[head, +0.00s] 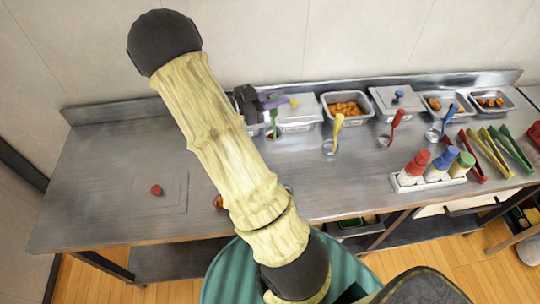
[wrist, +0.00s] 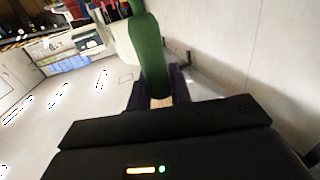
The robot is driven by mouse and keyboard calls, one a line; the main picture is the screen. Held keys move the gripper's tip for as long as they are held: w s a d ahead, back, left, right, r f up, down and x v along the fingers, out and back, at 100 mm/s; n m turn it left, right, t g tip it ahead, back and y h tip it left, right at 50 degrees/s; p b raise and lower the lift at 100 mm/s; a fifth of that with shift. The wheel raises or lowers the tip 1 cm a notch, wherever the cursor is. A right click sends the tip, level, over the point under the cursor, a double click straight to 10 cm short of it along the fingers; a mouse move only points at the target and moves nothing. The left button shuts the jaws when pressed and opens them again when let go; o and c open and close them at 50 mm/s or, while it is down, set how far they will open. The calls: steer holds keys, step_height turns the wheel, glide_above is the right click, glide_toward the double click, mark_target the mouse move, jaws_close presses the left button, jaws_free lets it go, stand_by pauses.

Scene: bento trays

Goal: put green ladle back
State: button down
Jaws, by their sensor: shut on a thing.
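My gripper (head: 268,101) is at the end of my raised arm, above the back of the steel counter (head: 110,160). In the wrist view its dark fingers (wrist: 158,88) are shut on the green ladle (wrist: 148,42), whose curved green handle rises away from the camera. In the head view a small green part of the ladle (head: 272,115) shows below the fingers, in front of a metal container near the left of the row. The ladle's bowl is hard to make out, and I cannot tell whether it touches the counter.
A lidded container with a yellow knob (head: 300,112) and a tray of orange food (head: 345,94) stand along the back. Yellow (head: 334,133), red (head: 394,127) and blue (head: 444,121) ladles stand in front. A bottle rack (head: 430,183) and tongs are right. A red piece (head: 156,189) lies left.

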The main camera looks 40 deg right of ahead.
mark_target(275, 113)
steer(key=shift+f+p, duration=0.3)
steer(key=shift+f, duration=2.65)
steer(key=shift+f+p, duration=0.3)
steer(key=shift+f, duration=1.75)
steer(key=shift+f, duration=0.15)
steer(key=c, duration=1.3)
jaws_free()
